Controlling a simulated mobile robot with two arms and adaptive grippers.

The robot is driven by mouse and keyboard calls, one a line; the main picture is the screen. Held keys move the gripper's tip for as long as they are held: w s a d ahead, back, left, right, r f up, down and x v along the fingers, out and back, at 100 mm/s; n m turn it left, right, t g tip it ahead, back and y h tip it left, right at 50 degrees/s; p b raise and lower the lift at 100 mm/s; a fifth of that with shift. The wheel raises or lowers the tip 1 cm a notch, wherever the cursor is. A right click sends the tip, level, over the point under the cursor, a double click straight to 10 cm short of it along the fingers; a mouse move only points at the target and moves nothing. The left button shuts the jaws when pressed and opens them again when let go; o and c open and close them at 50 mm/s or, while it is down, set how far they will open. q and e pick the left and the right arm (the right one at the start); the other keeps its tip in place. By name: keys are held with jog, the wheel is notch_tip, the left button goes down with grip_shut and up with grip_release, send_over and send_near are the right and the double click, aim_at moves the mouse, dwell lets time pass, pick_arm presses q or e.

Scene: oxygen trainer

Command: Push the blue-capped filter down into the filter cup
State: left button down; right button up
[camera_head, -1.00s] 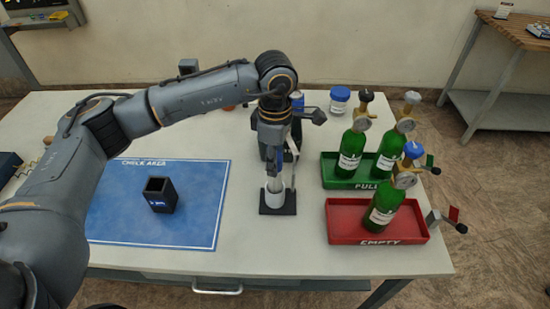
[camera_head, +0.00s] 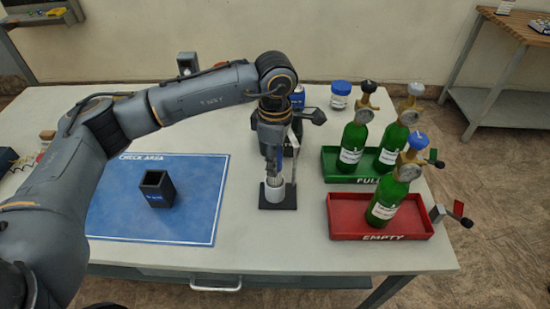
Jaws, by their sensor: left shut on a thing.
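The filter cup (camera_head: 273,191) is a pale, ribbed-looking cylinder standing upright on a small black stand (camera_head: 278,203) near the middle of the table. My left gripper (camera_head: 273,171) points straight down directly over the cup, with its fingers at the cup's mouth. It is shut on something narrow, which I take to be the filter. The blue cap is mostly hidden by the fingers, and how deep the filter sits in the cup is too small to tell. My right gripper is not in view.
A blue check-area mat (camera_head: 125,222) with a black open box (camera_head: 158,189) lies left. A green tray (camera_head: 340,174) and a red tray (camera_head: 350,229) hold green bottles at right. A blue-lidded jar (camera_head: 340,95) stands behind. The table front is clear.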

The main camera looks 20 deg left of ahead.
pick_arm(q)
jog(key=shift+f, duration=0.2)
jog(key=c, duration=0.9)
grip_release()
jog(key=shift+r, duration=0.1)
notch_tip(320, 180, up, 12)
